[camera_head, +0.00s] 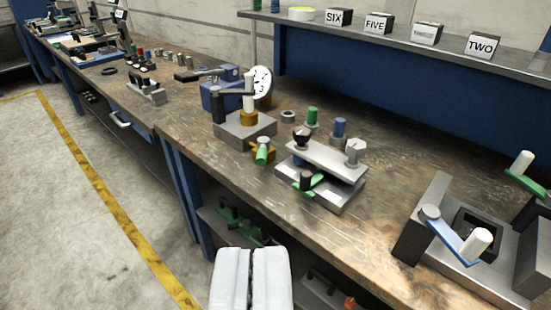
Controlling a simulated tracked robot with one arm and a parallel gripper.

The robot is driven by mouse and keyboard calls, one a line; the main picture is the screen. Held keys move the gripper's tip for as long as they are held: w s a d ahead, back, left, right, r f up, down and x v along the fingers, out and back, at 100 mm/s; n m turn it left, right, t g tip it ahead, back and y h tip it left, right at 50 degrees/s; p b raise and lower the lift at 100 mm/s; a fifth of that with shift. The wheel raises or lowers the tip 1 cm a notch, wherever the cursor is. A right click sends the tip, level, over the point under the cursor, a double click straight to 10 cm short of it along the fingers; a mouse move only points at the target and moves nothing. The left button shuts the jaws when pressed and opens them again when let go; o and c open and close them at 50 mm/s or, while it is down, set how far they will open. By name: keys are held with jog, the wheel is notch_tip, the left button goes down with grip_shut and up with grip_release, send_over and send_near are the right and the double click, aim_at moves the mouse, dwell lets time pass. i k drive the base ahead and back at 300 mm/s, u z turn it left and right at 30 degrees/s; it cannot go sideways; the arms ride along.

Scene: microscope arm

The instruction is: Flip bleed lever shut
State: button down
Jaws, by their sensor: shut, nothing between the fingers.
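No label shows which part is the bleed lever. A green handle (263,152) sits on a small brass fitting beside a grey block with a brass collar and a post (245,125). A green lever (308,186) lies low at the front of a grey two-plate fixture (325,165). At the right, a blue lever (452,236) with a white knob slants across a grey fixture, and a green lever (527,180) with a white knob stands behind it. My gripper (251,256) is shut and empty at the bottom, apart from all of these.
The wooden bench (385,180) runs from back left to front right. Green and blue pegs (312,118) and a white dial (262,82) stand behind the fixtures. A raised shelf (400,42) holds numbered blocks. A lower shelf (235,215) holds parts. The floor at left is open.

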aim_at(263, 142)
jog(key=u, duration=0.35)
jog(key=i, duration=1.2)
jog(key=z, duration=0.1)
